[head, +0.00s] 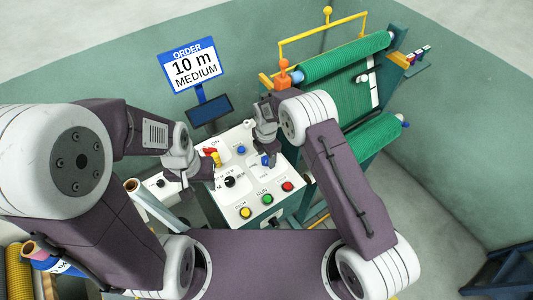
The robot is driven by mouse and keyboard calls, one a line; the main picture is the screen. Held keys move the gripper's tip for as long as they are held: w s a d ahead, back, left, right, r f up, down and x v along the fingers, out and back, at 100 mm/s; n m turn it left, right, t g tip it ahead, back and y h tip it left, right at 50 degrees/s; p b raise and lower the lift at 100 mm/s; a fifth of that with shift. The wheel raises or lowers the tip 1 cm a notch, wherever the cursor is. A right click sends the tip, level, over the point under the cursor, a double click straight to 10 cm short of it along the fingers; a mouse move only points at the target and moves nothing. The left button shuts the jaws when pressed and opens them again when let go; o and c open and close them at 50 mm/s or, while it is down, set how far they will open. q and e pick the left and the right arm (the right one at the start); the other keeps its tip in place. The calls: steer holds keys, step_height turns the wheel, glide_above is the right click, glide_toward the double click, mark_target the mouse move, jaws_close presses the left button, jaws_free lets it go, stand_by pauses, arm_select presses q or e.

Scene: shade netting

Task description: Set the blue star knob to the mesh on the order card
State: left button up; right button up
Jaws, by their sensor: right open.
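The order card (193,66) stands behind the panel and reads "ORDER 10 m MEDIUM". The blue star knob (266,161) appears on the right part of the white control panel (231,196), partly hidden by my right gripper. My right gripper (269,153) is open and points down at the knob; whether its fingers touch the knob I cannot tell. The knob's mesh marks and setting are hidden or too small to read. My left gripper (207,172) is over the panel's left side, beside a red and yellow control (213,157); its jaws are not clear.
The panel also has a black dial (229,181), a blue button (241,150), and yellow (245,212), green (267,199) and red (287,186) buttons. A dark screen (209,110) sits below the card. Green net rolls (345,58) on a frame stand at the right.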

steer(key=shift+f, duration=0.25)
steer(key=shift+s+a, duration=0.1)
steer(key=shift+a, duration=0.05)
steer(key=shift+s+r, duration=0.1)
steer(key=shift+s, duration=0.15)
steer(key=shift+c, duration=0.7)
arm_select(q)
steer(key=shift+s+a+r, duration=0.15)
steer(key=shift+s+a, duration=0.05)
steer(key=shift+s, duration=0.1)
arm_select(e)
steer(key=shift+w, duration=0.1)
jaws_close()
